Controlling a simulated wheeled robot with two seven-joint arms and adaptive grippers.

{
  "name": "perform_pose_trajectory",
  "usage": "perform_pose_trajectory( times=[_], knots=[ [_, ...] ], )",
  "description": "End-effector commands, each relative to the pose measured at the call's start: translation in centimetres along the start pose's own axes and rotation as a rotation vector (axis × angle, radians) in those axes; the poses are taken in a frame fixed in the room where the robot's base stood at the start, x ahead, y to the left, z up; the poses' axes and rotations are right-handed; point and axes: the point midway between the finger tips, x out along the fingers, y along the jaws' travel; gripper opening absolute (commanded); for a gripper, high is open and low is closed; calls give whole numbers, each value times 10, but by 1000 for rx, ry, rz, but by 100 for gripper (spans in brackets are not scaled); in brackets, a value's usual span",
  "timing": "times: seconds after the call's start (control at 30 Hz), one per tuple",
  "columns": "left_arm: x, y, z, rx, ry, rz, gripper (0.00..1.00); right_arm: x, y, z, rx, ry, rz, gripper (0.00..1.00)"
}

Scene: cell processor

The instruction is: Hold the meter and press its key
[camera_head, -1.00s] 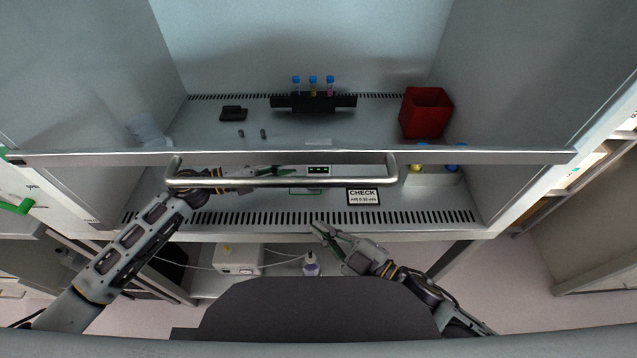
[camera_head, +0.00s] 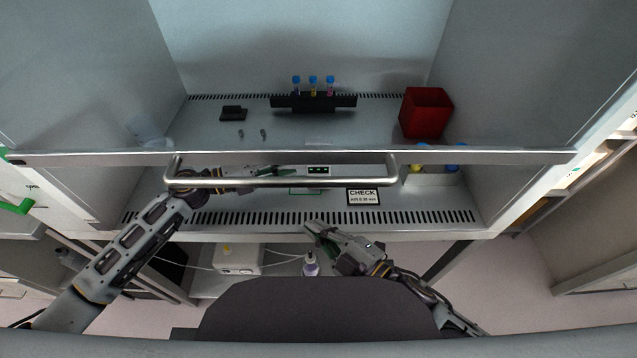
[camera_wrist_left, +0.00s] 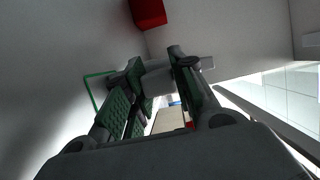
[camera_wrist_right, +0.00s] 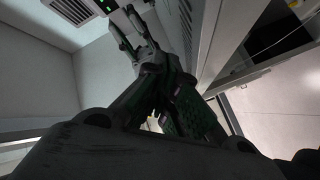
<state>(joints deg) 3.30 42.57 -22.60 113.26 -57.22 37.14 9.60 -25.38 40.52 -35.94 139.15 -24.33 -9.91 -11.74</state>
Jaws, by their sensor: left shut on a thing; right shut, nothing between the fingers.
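My left gripper (camera_head: 285,172) reaches into the cabinet from the left, partly behind the metal handle bar. It is shut on a pale grey body, which I take to be the meter (camera_wrist_left: 158,76), between its fingertips in the left wrist view. A small dark display (camera_head: 318,169) with white marks shows just right of that gripper in the head view. The meter's key cannot be made out. My right gripper (camera_head: 312,230) is shut and empty, in front of and below the cabinet's front edge, apart from the meter.
A handle bar (camera_head: 280,183) crosses before the left gripper. A CHECK card (camera_head: 363,197) lies right of it. Behind the sash are a black rack (camera_head: 313,103) with blue-capped tubes, a red bin (camera_head: 426,112) and a small black block (camera_head: 233,113). A bottle (camera_head: 311,265) stands below.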

Motion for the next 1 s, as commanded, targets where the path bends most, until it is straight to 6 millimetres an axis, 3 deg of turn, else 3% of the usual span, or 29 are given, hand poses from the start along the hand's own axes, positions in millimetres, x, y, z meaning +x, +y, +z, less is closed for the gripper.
perform_pose_trajectory(
  times=[1.0],
  knots=[
    [0,1,0,0,0,1,0,36,26,26,0,1,0,0]
  ],
)
